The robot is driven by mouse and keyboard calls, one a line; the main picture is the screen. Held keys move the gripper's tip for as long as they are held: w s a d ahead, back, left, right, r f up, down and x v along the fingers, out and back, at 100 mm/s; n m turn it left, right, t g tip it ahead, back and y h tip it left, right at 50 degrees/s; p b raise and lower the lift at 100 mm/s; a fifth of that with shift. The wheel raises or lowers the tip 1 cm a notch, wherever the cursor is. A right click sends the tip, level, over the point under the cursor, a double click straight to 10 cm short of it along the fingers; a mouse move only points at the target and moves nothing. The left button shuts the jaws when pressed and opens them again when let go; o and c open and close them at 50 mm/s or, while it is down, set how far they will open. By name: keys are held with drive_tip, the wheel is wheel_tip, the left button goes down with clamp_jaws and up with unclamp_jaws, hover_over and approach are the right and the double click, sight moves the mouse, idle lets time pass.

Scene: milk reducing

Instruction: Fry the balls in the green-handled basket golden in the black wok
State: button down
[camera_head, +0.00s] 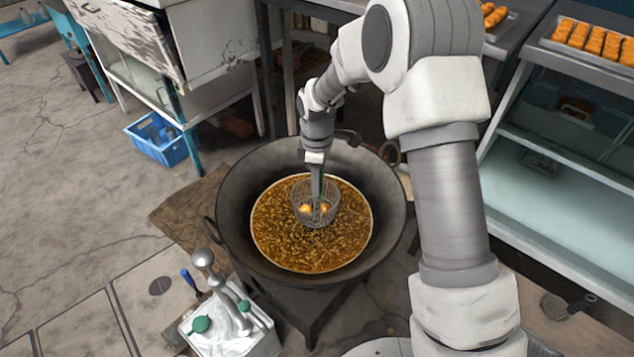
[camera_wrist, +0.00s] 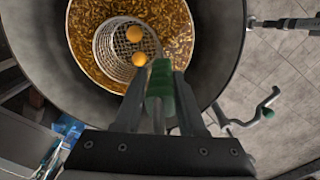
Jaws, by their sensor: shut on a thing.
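The black wok (camera_head: 240,205) stands in the middle of the head view, with brown bubbling oil (camera_head: 290,250) in it. The wire basket (camera_head: 318,214) is in the oil, a little above the centre of the pool in the picture. Two orange-yellow balls (camera_wrist: 134,34) show in the basket (camera_wrist: 108,48) in the wrist view. My gripper (camera_wrist: 160,95) is shut on the basket's green handle (camera_wrist: 160,80), above the wok. In the head view the handle is mostly hidden by my gripper. How deep the basket sits is hard to tell.
A white container (camera_head: 235,335) with green-handled utensils stands at the wok's front left. A blue crate (camera_head: 157,140) lies on the floor at the left. Trays of golden fried food (camera_head: 590,40) rest on the counter at the right.

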drive_tip(key=shift+r+p, duration=1.85)
drive_tip(key=shift+r, duration=1.3)
wheel_tip(320, 180, up, 4)
drive_tip(key=p, duration=0.3)
drive_tip(key=shift+d, duration=0.1)
